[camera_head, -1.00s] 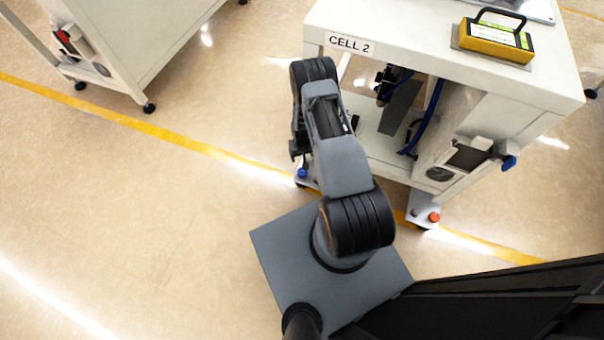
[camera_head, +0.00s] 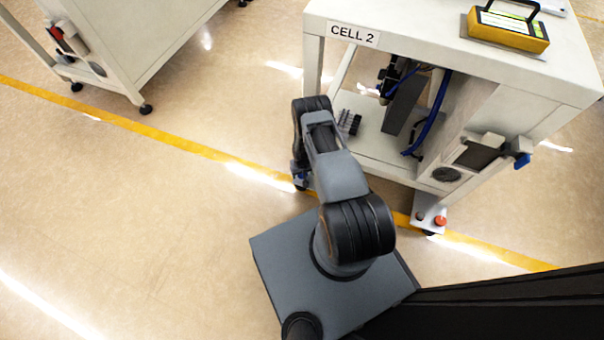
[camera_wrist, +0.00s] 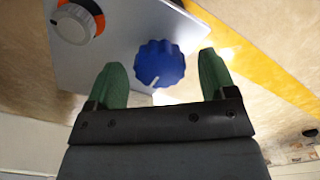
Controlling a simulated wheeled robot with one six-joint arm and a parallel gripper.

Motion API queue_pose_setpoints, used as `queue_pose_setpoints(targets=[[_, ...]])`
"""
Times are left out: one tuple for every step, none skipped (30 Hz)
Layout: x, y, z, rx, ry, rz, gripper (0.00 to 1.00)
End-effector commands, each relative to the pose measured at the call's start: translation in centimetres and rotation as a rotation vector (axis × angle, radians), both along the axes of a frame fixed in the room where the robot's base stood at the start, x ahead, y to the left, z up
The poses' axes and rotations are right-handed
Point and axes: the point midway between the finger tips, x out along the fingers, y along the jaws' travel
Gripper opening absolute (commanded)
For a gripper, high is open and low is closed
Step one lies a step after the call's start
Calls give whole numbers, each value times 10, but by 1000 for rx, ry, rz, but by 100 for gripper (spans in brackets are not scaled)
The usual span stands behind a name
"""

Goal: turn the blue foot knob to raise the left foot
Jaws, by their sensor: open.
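The blue foot knob (camera_wrist: 160,64) shows in the wrist view, a scalloped knob with a white mark, at the edge of a grey plate (camera_wrist: 120,40). My gripper (camera_wrist: 164,82) is open. Its two green fingers stand apart, one on each side of the knob in the picture; I cannot tell whether they touch it. In the head view the blue knob (camera_head: 301,181) is a small blue patch at the table's left foot, mostly hidden by my arm and gripper.
A knob with an orange ring (camera_wrist: 76,22) sits on the same plate. The CELL 2 table (camera_head: 420,40) stands above, with a red knob (camera_head: 440,221) at its right foot. Another cabinet (camera_head: 130,40) stands at upper left. Open floor lies left of my arm.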

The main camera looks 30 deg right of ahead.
Motion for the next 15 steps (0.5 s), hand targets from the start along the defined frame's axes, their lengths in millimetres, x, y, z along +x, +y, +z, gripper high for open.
queue_pose_setpoints(targets=[[0, 0, -2, 0, -1, 0, 77], [0, 0, -2, 0, -1, 0, 77], [0, 0, -2, 0, -1, 0, 77], [0, 0, -2, 0, -1, 0, 77], [0, 0, -2, 0, -1, 0, 77], [0, 0, -2, 0, -1, 0, 77], [0, 0, -2, 0, -1, 0, 77], [0, 0, -2, 0, -1, 0, 77], [0, 0, -2, 0, -1, 0, 77], [0, 0, -2, 0, -1, 0, 77], [0, 0, -2, 0, -1, 0, 75], [0, 0, -2, 0, -1, 0, 71], [0, 0, -2, 0, -1, 0, 68], [0, 0, -2, 0, -1, 0, 65], [0, 0, -2, 0, -1, 0, 61]])
